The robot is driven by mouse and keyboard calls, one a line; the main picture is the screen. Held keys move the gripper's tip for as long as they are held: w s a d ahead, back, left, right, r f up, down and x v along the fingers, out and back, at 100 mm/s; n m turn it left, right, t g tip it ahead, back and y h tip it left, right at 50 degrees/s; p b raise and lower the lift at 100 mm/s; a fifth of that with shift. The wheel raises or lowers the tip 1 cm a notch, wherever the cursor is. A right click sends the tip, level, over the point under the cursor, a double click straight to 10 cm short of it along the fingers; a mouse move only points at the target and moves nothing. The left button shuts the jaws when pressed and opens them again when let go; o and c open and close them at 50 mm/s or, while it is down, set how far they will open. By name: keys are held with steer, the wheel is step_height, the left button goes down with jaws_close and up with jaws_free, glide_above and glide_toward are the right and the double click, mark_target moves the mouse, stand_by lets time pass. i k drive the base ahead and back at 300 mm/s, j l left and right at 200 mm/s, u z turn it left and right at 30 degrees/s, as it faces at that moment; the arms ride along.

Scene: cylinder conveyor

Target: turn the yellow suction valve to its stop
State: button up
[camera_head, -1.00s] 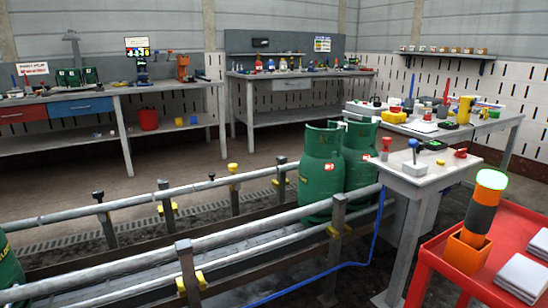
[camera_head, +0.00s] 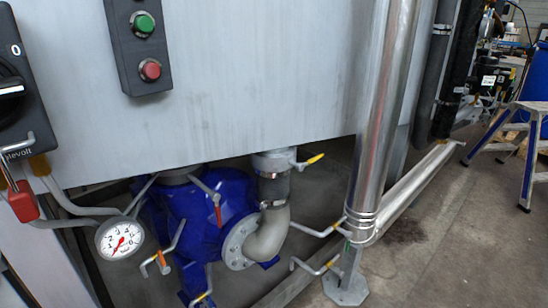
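A valve lever with a yellow grip (camera_head: 314,159) sticks out to the right from the collar of a short grey pipe (camera_head: 275,187) under the large grey cabinet (camera_head: 250,80). The pipe bends into a flange on a blue pump body (camera_head: 195,225). More levers with yellow tips are in view: one beside the steel pipe (camera_head: 336,224), one below it (camera_head: 331,264), and one at the bottom edge (camera_head: 201,297). I cannot tell from labels which one is the suction valve. My gripper is not in view.
A pressure gauge (camera_head: 119,238) and levers with red (camera_head: 218,214) and orange (camera_head: 163,261) grips surround the pump. A shiny vertical pipe (camera_head: 383,110) stands right of it. Green (camera_head: 143,24) and red (camera_head: 150,69) buttons are above. Floor (camera_head: 430,235) is clear at right, before a stepladder (camera_head: 525,135).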

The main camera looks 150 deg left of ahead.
mark_target(300, 167)
steer(key=u, duration=2.65)
steer(key=j+u, duration=0.2)
steer(key=u, duration=0.25)
steer(key=i+j+u, duration=0.15)
steer(key=u, duration=0.3)
steer(key=i+j+u, duration=0.1)
steer(key=u, duration=0.3)
steer(key=i+j+u, duration=0.1)
steer(key=u, duration=0.35)
